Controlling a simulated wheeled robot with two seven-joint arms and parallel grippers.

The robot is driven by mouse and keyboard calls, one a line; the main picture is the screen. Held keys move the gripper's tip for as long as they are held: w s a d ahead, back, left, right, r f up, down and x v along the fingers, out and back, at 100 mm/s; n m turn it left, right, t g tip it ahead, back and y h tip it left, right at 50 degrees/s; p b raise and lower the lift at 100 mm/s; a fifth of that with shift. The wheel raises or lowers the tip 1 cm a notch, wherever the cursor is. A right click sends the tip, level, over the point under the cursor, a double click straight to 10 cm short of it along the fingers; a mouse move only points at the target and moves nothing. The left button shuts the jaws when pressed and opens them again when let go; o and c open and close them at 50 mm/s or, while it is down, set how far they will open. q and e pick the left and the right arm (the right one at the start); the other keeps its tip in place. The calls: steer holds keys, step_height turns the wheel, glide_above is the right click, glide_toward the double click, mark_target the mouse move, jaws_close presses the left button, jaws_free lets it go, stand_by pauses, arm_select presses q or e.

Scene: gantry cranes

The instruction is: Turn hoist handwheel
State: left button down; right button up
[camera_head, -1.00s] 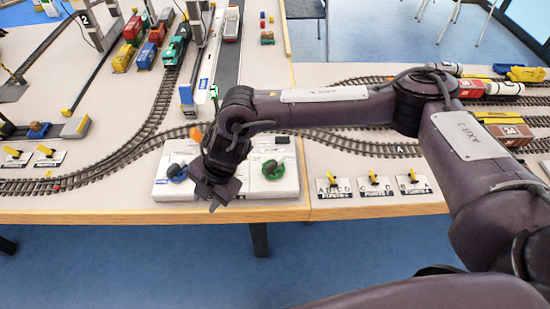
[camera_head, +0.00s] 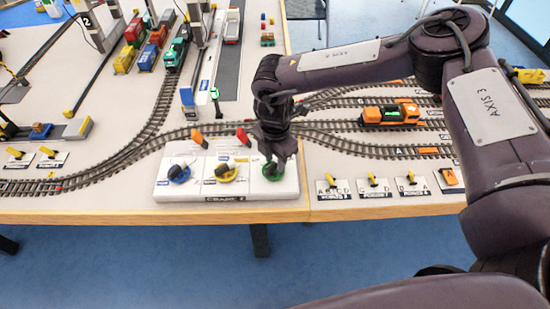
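A white control box (camera_head: 204,195) at the table's front edge carries three handwheels: a blue one (camera_head: 179,174) at left, a yellow one (camera_head: 227,173) in the middle and a green one (camera_head: 270,174) at right. Their labels are too small to tell which is the hoist. My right gripper (camera_head: 273,161) points down at the green wheel and covers part of it. Whether its fingers touch the wheel, and how far apart they are, cannot be told. My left gripper is not in view.
Orange (camera_head: 198,138) and red (camera_head: 243,136) levers stand at the box's back edge. Behind runs curved track with an orange locomotive (camera_head: 392,114). Several small yellow-levered switches (camera_head: 372,186) lie right of the box. A blue-and-white post (camera_head: 188,101) stands behind it.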

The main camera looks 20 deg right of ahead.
steer(key=shift+f, duration=0.4)
jaws_close()
steer(key=n, duration=0.4)
steer(key=shift+w+a+n, duration=0.1)
steer(key=shift+n, duration=0.3)
steer(key=n+b, duration=0.1)
steer(key=n, duration=0.3)
steer(key=shift+w+a+n, duration=0.1)
steer(key=shift+n, duration=0.2)
stand_by(0.4)
